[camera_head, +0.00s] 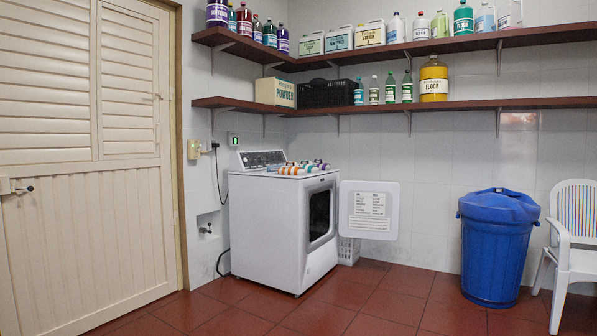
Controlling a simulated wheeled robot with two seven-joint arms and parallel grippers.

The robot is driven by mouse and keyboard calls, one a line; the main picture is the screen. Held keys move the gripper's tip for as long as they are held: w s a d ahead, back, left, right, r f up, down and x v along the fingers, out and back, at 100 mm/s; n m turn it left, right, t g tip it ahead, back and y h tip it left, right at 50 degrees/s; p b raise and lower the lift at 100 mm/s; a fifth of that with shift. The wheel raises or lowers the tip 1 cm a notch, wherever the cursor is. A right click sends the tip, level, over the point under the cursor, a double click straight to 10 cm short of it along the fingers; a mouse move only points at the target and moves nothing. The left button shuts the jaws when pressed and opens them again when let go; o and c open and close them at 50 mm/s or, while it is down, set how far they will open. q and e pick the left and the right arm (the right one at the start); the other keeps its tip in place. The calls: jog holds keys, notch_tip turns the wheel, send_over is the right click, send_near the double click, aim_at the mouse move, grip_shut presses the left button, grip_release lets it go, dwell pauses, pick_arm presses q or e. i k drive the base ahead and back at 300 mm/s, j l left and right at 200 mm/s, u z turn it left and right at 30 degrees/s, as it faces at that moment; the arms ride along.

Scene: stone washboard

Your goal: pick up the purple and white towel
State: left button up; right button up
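Small rolled towels with coloured and white stripes lie in a row on top of the white front-loading machine (270,225). The purple and white towel (319,167) appears to be at the right end of the row. It is small here, and its edges blend with its neighbours. Orange and white (288,170) shows at the left end, with teal tones between. Neither of my grippers is in view.
A blue lidded bin (496,250) and a white chair (572,235) stand at the right. Bottles line two wall shelves (440,104). The red tiled floor in front is clear.

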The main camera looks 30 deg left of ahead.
aim_at(323, 166)
jog(key=u, duration=0.55)
jog(key=i, duration=4.75)
jog(key=l, duration=0.05)
